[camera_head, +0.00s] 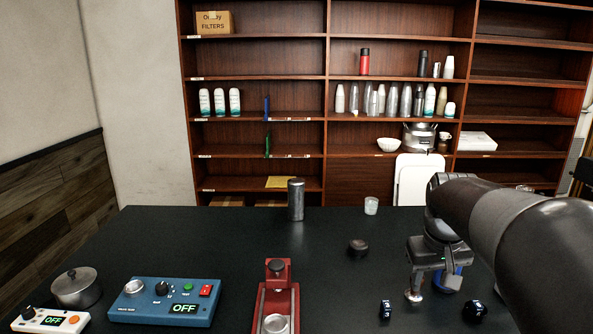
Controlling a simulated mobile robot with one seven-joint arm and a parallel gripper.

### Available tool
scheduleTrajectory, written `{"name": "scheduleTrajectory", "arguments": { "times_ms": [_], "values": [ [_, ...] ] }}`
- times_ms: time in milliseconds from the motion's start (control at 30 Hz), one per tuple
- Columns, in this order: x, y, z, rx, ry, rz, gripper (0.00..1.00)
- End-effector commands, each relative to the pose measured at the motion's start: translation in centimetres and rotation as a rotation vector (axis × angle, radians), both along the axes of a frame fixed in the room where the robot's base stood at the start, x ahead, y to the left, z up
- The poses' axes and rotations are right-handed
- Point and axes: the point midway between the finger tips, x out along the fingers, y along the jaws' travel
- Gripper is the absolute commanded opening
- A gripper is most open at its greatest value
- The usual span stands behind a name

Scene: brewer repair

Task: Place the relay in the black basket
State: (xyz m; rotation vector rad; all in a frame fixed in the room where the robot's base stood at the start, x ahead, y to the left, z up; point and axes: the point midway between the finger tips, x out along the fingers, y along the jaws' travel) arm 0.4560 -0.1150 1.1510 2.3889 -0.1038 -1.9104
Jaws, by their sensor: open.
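My gripper (436,286) hangs over the right part of the dark table, its fingers apart. I cannot make out a black basket in this view.
A red stand (276,298), a blue control box (163,301), a white control box (50,320) and a metal pot (76,287) occupy the front left. A dark lump (358,247), a grey cylinder (296,200) and a clear cup (371,205) stand farther back. The table's middle left is clear.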

Motion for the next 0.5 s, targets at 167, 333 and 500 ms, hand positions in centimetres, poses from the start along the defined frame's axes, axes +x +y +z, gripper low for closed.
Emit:
{"name": "scheduleTrajectory", "arguments": {
  "times_ms": [167,333,500],
  "values": [
    [-4.7,4.4,0.6,0.005,-0.077,0.007,0.45],
    [-9.1,7.5,0.1,0.027,-0.148,0.011,0.45],
    [-13.1,9.9,-1.2,0.061,-0.214,0.015,0.45]
  ]
}}
